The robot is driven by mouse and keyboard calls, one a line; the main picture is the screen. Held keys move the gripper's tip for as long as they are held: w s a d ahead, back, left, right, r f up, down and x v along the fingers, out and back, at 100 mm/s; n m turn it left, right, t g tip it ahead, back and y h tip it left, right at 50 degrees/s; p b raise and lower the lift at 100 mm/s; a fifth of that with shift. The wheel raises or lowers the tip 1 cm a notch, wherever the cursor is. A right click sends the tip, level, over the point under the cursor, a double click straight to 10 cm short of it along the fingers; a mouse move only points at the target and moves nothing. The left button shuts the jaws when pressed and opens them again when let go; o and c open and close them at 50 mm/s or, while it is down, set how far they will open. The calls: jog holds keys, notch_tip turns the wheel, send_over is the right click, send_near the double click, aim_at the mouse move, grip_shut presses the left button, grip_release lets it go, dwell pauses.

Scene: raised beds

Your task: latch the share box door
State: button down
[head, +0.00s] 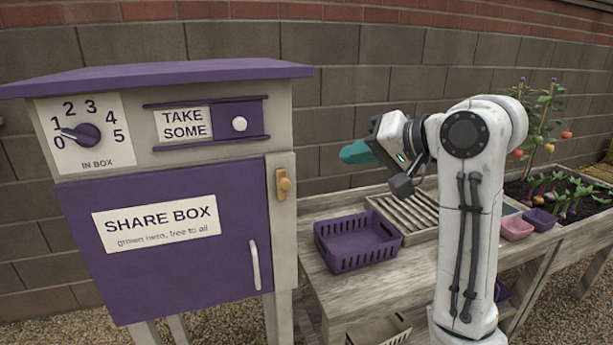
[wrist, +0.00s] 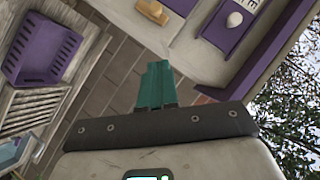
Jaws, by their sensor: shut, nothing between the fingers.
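The share box door (head: 165,240) is purple and looks closed, lying flush with the box front. It has a pale vertical handle (head: 254,265) near its right edge. A wooden turn latch (head: 284,184) sits on the box frame just right of the door's upper corner; its piece stands about upright. The latch (wrist: 153,12) also shows at the top of the wrist view. My gripper (head: 355,152) is to the right of the box, pointing left, apart from door and latch. In the wrist view its teal fingers (wrist: 157,80) are together and empty.
The box has a dial (head: 88,135) pointing near 0 and a slider (head: 239,124) beside a "TAKE SOME" sign. A purple basket (head: 357,245) and slatted tray (head: 405,211) stand on the wooden bench at right. A block wall (head: 340,75) runs behind.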

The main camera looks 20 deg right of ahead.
jog(key=p, duration=0.2)
send_near(283, 178)
jog(key=w+d, duration=0.1)
jog(key=w, duration=0.2)
jog(key=shift+w+a+f, duration=0.15)
jog(key=shift+a+f, duration=0.4)
jog(key=shift+a, duration=0.1)
jog(key=shift+w+a+f, duration=0.2)
jog(key=shift+a+f, duration=0.35)
jog(key=shift+a, duration=0.1)
jog(key=shift+a+r+p, duration=0.2)
jog(key=shift+p, duration=0.3)
